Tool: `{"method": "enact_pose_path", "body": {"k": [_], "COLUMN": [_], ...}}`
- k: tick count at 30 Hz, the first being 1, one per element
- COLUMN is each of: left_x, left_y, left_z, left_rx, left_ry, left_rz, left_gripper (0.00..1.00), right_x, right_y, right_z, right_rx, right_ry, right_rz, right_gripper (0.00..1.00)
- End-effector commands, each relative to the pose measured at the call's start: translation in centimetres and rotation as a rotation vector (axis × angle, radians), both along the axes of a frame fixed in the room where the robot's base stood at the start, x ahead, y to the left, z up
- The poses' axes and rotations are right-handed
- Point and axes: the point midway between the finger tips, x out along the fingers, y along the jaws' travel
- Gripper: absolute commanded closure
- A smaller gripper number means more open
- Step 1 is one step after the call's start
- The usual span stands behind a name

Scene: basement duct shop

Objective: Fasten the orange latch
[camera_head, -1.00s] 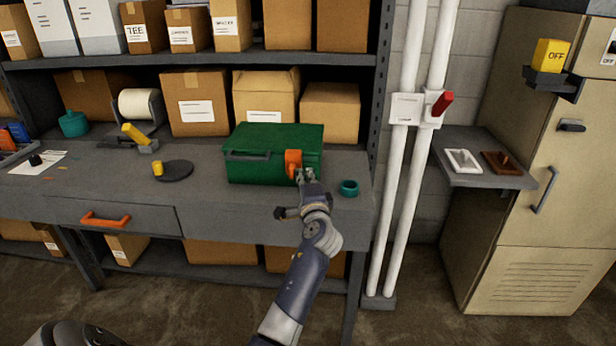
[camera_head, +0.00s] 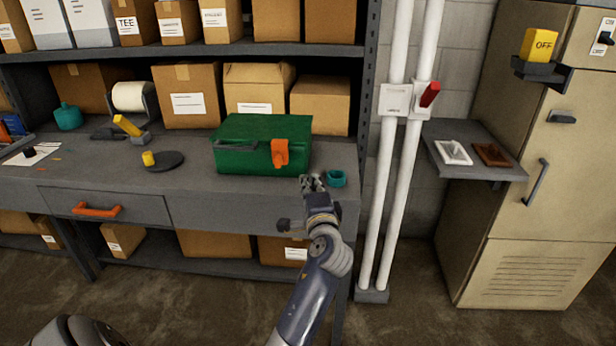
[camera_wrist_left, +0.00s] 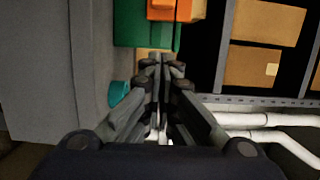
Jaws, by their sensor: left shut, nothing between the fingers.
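The orange latch (camera_head: 280,153) is on the front of the green box (camera_head: 235,160), toward its right end, and hangs down flat against the front face. The box stands on the grey workbench with its lid down. My left gripper (camera_head: 312,183) is in front of the bench, right of and below the latch, apart from it. Its fingers are shut and empty. In the left wrist view the gripper (camera_wrist_left: 160,62) points toward the box (camera_wrist_left: 130,25), with the orange latch (camera_wrist_left: 172,10) at the top edge. My right gripper is not in view.
A teal ring (camera_head: 336,178) lies on the bench close to the left gripper. A dark disc with a yellow knob (camera_head: 165,160) lies left of the box. White pipes (camera_head: 395,150) with a red lever rise at the right. Cardboard boxes stand behind.

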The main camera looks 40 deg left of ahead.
Motion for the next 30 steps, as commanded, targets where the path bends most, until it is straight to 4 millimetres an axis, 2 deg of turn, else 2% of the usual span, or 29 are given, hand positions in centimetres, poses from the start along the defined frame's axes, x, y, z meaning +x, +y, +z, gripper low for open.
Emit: {"method": "enact_pose_path", "body": {"k": [3,11,25,28,30], "left_x": [-1.0,-1.5,-1.5,-1.0,-0.2], "left_y": [-1.0,-1.6,-1.6,-2.1,-3.0], "left_z": [-0.1,0.0,-0.1,-1.7,-4.3], "left_rx": [0.000,0.000,-0.001,-0.018,-0.052], "left_ry": [0.000,0.000,0.002,0.019,0.046], "left_rz": [-0.001,0.000,-0.002,-0.024,-0.062], "left_gripper": [1.00,1.00,1.00,1.00,1.00], "right_x": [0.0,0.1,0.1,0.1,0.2], "right_y": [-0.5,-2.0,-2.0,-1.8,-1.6], "right_z": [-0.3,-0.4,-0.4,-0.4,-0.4], "right_rx": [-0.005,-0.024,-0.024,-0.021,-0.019], "right_ry": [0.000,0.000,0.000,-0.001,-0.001], "right_rz": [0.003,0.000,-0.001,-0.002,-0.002], "right_gripper": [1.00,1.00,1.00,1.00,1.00]}}
